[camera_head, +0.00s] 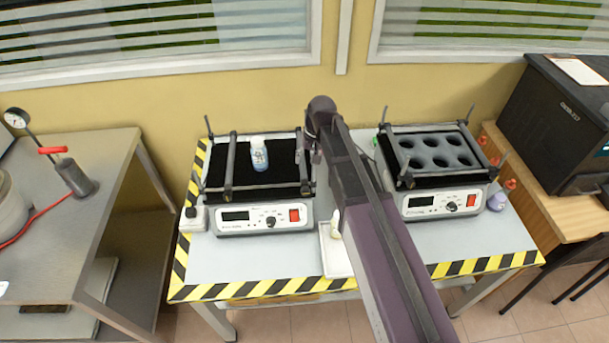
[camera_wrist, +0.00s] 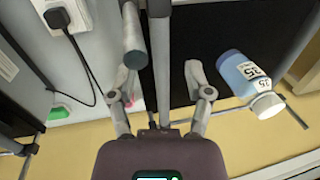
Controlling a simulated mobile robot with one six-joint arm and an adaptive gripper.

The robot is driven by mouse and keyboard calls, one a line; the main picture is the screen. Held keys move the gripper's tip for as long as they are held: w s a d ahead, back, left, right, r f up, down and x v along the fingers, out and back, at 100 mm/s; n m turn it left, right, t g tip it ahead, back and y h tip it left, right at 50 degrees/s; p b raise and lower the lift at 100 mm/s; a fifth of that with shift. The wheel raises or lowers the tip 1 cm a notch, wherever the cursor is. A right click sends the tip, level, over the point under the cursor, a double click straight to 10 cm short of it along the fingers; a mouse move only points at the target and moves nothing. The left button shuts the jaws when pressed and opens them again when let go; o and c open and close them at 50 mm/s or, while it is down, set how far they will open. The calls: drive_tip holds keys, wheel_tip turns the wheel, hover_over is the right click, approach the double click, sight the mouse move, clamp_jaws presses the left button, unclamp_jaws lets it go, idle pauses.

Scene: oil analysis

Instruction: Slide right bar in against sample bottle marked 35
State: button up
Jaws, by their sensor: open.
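The sample bottle marked 35 (camera_wrist: 247,80) is pale blue with a white cap. In the head view the bottle (camera_head: 259,153) stands on the black mat of the left shaker (camera_head: 265,218). The right bar (camera_head: 304,178) runs front to back along the mat's right side, apart from the bottle. In the wrist view the right bar (camera_wrist: 160,75) passes between the fingers of my gripper (camera_wrist: 162,78). My gripper is open around it, with no clear contact. A thicker grey rod end partly hides one finger. The left bar (camera_head: 232,160) stands left of the bottle.
A second shaker (camera_head: 436,206) with a holed rack is at the right. A white tray (camera_head: 334,262) with a small bottle lies between the shakers, partly behind my arm. The mat between bottle and right bar is clear.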

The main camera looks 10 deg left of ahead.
sight(304, 171)
drive_tip(key=shift+s+a+f+b, duration=0.1)
drive_tip(key=shift+a+f+b, duration=0.05)
drive_tip(key=shift+f+b, duration=0.7)
drive_tip(key=shift+w+a+f+b, duration=0.1)
drive_tip(key=shift+a+f+b, duration=0.1)
drive_tip(key=shift+f+b, duration=0.6)
drive_tip(key=shift+s+a+f+b, duration=0.15)
drive_tip(key=shift+f+b, duration=0.5)
drive_tip(key=shift+f, duration=0.35)
clamp_jaws()
